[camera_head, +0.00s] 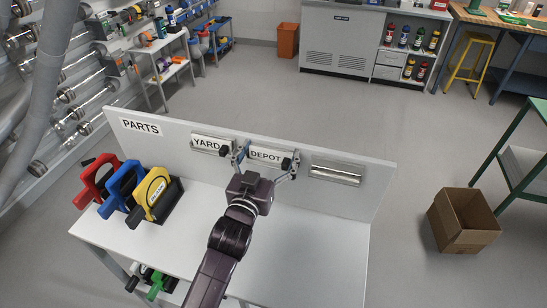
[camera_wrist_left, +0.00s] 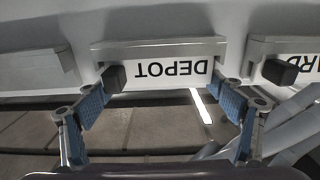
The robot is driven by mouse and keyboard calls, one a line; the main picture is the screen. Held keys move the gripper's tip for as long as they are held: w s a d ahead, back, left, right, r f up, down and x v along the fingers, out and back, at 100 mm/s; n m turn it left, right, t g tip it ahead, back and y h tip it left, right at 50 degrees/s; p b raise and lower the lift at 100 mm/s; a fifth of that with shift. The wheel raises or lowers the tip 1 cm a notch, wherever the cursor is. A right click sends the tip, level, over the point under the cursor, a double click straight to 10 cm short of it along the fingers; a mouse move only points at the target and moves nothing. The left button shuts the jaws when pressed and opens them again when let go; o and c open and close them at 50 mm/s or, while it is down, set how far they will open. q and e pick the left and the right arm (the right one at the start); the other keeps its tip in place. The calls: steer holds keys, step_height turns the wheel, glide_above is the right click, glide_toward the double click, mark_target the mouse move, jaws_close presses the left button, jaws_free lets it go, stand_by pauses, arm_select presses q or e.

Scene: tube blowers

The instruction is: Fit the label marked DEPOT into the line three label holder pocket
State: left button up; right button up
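The white label marked DEPOT (camera_head: 266,156) sits in the middle of three metal holders on the upright panel; it also shows upside down in the left wrist view (camera_wrist_left: 165,73). A black block (camera_wrist_left: 115,78) sits at one end of it. My left gripper (camera_head: 266,166) is open in front of this holder, its blue-padded fingers (camera_wrist_left: 166,95) spread near the label's two ends. I see nothing clamped between them. The YARD label (camera_head: 207,143) is in the holder to the left. The holder to the right (camera_head: 336,175) shows no label. My right gripper is out of view.
The panel carries a PARTS sign (camera_head: 141,127) and stands along the far edge of the white table (camera_head: 315,245). Red (camera_head: 95,182), blue (camera_head: 122,188) and yellow (camera_head: 154,194) devices stand at the table's left. A cardboard box (camera_head: 463,220) is on the floor at right.

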arm_select(q)
steer(key=shift+c, duration=1.2)
